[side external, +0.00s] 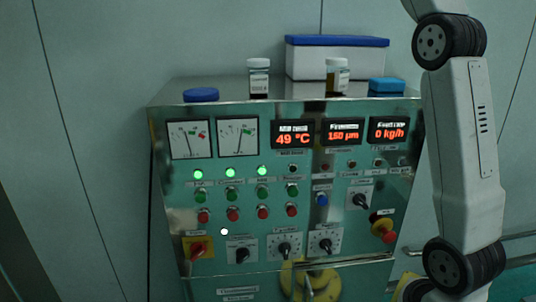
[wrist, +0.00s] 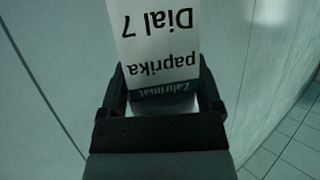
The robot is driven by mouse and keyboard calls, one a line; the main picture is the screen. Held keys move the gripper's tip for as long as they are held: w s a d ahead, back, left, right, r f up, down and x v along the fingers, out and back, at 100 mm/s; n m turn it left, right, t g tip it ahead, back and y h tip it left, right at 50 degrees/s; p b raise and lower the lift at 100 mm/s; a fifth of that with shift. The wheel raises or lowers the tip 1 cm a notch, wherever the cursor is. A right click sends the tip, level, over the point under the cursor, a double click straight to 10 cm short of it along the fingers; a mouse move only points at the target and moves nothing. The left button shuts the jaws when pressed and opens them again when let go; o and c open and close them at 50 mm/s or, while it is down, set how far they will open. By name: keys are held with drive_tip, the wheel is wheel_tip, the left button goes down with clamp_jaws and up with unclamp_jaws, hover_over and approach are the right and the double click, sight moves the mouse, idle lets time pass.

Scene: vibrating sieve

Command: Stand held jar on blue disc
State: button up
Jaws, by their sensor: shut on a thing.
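My gripper (wrist: 163,82) is shut on a white printed thing (wrist: 160,45) in the wrist view. Its face looks flat and straight-edged, with a dark band near my jaws. The print is upside down and reads "Dial 7", "paprika" and a name in the band. The blue disc (side external: 201,94) lies flat and bare at the left of the steel cabinet top (side external: 228,93) in the side view. My gripper and the held thing are out of the side view.
A white-capped jar with dark contents (side external: 259,79) stands right of the disc. An amber jar (side external: 337,76) stands farther right. A blue-lidded white box (side external: 315,58) is behind, and a small blue box (side external: 386,86) is at the right. The control panel (side external: 275,215) faces front.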

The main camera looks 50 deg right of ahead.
drive_tip(key=w+a+f+n+y, duration=0.1)
drive_tip(key=a+f+n+y, duration=0.1)
drive_tip(key=a+f, duration=0.4)
drive_tip(key=w+a+f+n+y, duration=0.1)
drive_tip(key=a+f+n+y, duration=0.1)
drive_tip(key=a+f, duration=0.4)
drive_tip(key=a+y, duration=0.1)
drive_tip(key=a, duration=0.4)
drive_tip(key=shift+w+f, duration=0.3)
drive_tip(key=shift+w, duration=0.05)
drive_tip(key=shift+w+a, duration=0.1)
drive_tip(key=w+f, duration=0.9)
drive_tip(key=w, duration=0.4)
drive_tip(key=shift+d, duration=0.45)
